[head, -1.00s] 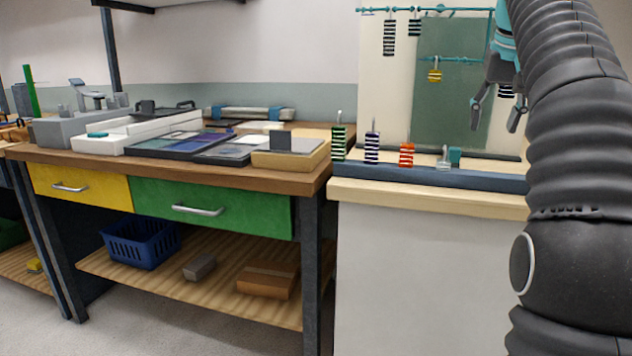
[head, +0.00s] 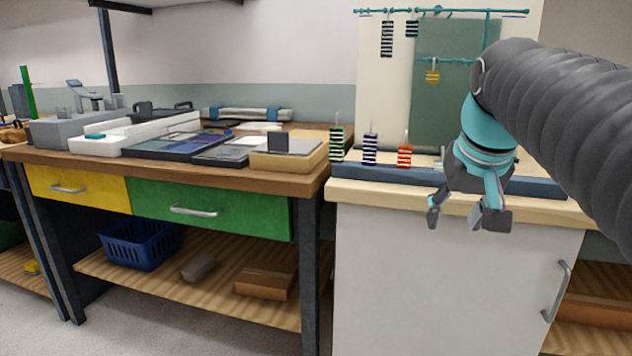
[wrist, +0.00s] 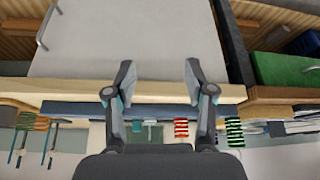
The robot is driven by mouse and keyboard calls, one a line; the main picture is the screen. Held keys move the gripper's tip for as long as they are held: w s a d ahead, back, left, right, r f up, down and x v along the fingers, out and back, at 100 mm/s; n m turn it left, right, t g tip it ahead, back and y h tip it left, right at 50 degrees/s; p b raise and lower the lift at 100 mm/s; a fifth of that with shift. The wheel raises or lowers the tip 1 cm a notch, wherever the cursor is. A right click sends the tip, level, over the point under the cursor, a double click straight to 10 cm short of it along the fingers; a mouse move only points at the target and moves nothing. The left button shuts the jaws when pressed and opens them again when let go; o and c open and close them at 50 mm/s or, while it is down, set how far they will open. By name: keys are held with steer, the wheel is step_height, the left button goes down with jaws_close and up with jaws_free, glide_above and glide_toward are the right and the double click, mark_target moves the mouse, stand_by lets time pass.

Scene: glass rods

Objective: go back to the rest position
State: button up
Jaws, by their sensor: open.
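My gripper (head: 460,218) hangs in front of the white cabinet (head: 420,275) at the right in the head view, with its fingers pointing down and apart. It is open and empty. In the wrist view my gripper (wrist: 158,78) shows both fingers spread, with the pale cabinet front (wrist: 125,45) beyond them. The blue-grey rail (head: 350,172) on the cabinet top bears a green striped piece (head: 337,145), a dark blue and white striped piece (head: 370,149) and a red striped piece (head: 404,155). My arm hides part of the rail's right side.
A wooden bench (head: 230,182) with yellow and green drawers stands at the left, trays on top. A blue basket (head: 139,243) sits on its lower shelf. A teal rack (head: 440,12) with hanging striped pieces stands behind the rail. Floor (head: 150,315) is open at front left.

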steer(key=s+a+f, duration=0.2)
steer(key=s+f, duration=0.5)
steer(key=f, duration=0.3)
steer(key=s+a+f+n, duration=0.1)
steer(key=s+a+f, duration=0.2)
steer(key=s+f, duration=0.4)
step_height(320, 180, down, 4)
steer(key=shift+s+f+y, duration=0.15)
steer(key=shift+s+y, duration=0.05)
steer(key=shift+y, duration=0.1)
stand_by(0.6)
